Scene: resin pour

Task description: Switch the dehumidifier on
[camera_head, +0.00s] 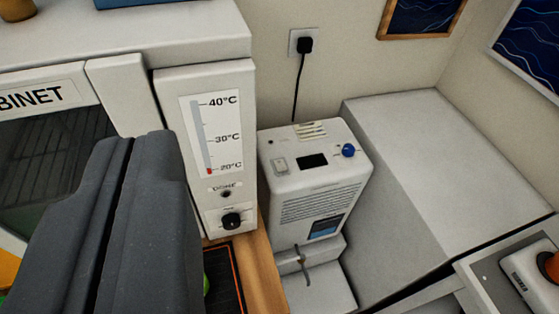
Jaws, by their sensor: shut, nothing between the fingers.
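The dehumidifier (318,182) is a white box with a slotted side grille, standing right of the cabinet. Its top carries a pale rocker-like switch (280,165), a dark blank display (313,161), a blue knob (348,150) and a small vent. I cannot tell the switch's position. My gripper (122,145) fills the lower left of the view, dark grey, with its two fingers together and nothing between them. It is left of the dehumidifier and apart from it in the picture, in front of the cabinet.
The cabinet (205,85) has a temperature scale and a black knob (231,220). A black plug (304,45) sits in a wall socket, its cord running down behind the dehumidifier. A large pale block (430,160) stands at right. A grey hose hangs at the dehumidifier's front.

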